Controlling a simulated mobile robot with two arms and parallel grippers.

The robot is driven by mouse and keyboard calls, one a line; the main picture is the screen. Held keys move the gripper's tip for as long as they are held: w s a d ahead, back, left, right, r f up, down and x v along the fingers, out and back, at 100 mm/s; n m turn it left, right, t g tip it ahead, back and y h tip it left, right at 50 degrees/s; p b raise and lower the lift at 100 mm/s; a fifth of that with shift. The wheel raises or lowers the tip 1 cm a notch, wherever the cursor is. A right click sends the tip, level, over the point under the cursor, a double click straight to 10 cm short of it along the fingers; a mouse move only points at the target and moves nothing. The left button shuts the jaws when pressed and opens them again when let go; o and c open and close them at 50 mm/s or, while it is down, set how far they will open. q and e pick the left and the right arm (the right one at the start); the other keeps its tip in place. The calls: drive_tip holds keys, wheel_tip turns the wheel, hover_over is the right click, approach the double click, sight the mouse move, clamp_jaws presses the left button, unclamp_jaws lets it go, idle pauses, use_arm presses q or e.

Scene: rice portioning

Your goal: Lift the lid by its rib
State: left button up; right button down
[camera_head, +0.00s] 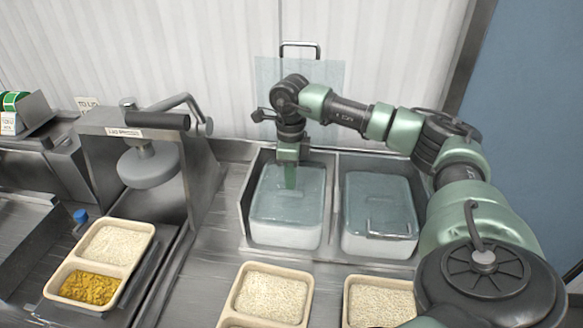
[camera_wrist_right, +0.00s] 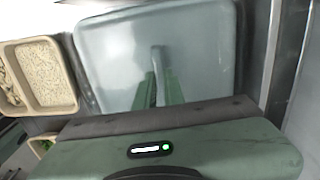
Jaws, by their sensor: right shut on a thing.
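A translucent blue-green lid (camera_head: 302,205) covers the left white rice bin (camera_head: 285,236) in the steel holder. My right gripper (camera_head: 289,178) reaches down onto this lid from above. In the right wrist view, the lid (camera_wrist_right: 105,55) fills the upper middle and a narrow upright rib (camera_wrist_right: 156,58) stands out from it. The green fingertips (camera_wrist_right: 159,88) of my right gripper are shut on that rib. In the head view the fingers hide most of the rib. I cannot tell whether the lid is clear of the bin. My left gripper is in neither view.
A second lidded bin (camera_head: 367,245) with a wire handle (camera_head: 390,229) stands close on the right. A clear panel (camera_head: 332,75) stands upright behind. Trays of rice (camera_head: 240,305) lie in front. A press (camera_head: 180,125) and a rice-and-yellow-food tray (camera_head: 148,232) are at left.

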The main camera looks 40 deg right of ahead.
drive_tip(key=shift+r+p, duration=0.9)
drive_tip(key=shift+r, duration=0.6)
